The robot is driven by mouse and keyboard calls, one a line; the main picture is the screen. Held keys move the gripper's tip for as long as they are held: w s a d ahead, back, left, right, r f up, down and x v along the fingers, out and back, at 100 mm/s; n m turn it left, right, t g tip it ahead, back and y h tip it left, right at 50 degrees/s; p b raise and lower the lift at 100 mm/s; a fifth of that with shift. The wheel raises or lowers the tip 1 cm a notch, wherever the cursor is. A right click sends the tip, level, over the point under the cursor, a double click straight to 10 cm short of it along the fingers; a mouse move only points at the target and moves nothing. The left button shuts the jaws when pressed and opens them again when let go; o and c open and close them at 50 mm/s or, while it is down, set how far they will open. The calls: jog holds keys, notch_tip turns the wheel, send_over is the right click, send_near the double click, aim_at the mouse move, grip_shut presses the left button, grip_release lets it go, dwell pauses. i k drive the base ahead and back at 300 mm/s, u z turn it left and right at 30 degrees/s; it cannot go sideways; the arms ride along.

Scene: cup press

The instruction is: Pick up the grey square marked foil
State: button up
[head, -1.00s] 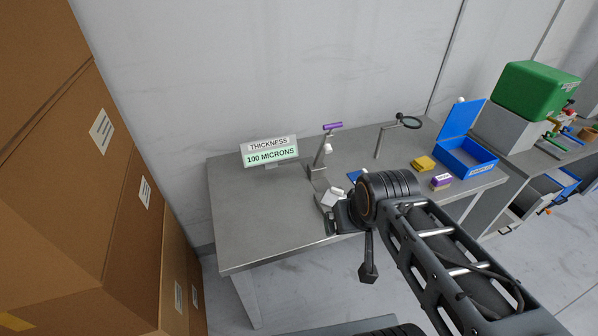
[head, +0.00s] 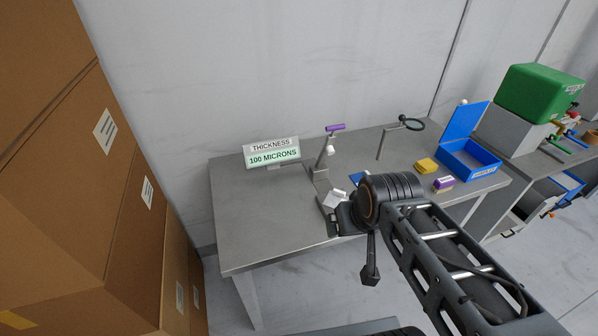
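A small pale grey-white piece (head: 335,198) shows at the foot of the press stand, right beside my gripper. It may be the marked foil, but its marking is too small to read. The press (head: 321,170) is a grey upright stand with a purple handle on top and a white part below it. My gripper (head: 343,220) is at the table's front half, just in front of the press foot. My own dark arm covers much of it, so its fingertips and anything between them are not clear.
A sign (head: 272,152) reads "THICKNESS 100 MICRONS". A blue square (head: 357,178), a magnifier (head: 412,124), a yellow block (head: 426,165), a purple-and-white box (head: 443,184) and an open blue box (head: 468,158) stand on the grey table (head: 245,215). Its left part is clear. Cardboard boxes (head: 120,180) rise at left.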

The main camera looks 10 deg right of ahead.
aim_at(334, 198)
jog(key=z, duration=1.85)
jog(key=i, duration=1.7)
jog(key=u, duration=3.8)
